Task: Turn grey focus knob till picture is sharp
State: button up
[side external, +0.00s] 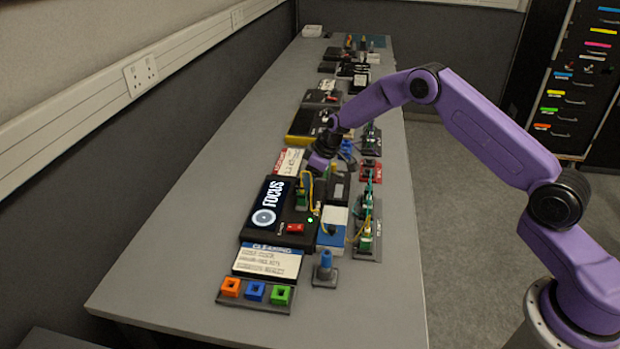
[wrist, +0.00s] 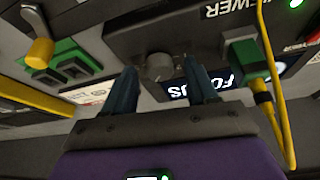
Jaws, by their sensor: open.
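The black focus box (side external: 252,234) stands on the grey bench in the side view. Its lit screen (side external: 273,203) shows the word FOCUS and a pale blue ring; how sharp the ring is cannot be told at this size. The grey focus knob (wrist: 158,66) shows in the wrist view, on the box's dark face. My gripper (wrist: 160,68) is open, with one blue-grey finger to each side of the knob; whether they touch it is unclear. In the side view my gripper (side external: 318,168) is at the far end of the box, and the knob is hidden there.
A green plug (wrist: 243,62) with a yellow cable (wrist: 272,75) stands close to my right finger. Near the box are a red switch (side external: 295,228), a blue-and-white block (side external: 332,228) and a label plate (side external: 268,262). The bench's left side (side external: 180,215) is clear.

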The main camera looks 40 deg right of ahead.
jog(key=shift+c, duration=0.3)
jog(key=c, duration=1)
jog(key=shift+o, duration=0.2)
jog(key=m+h, duration=0.1)
jog(key=m, duration=0.3)
jog(key=shift+s+a+m+t+h, duration=0.15)
jog(key=shift+a+m+t+h, duration=0.05)
jog(key=shift+m+t+h, duration=0.2)
jog(key=shift+m+h, duration=0.5)
jog(key=shift+m, duration=1)
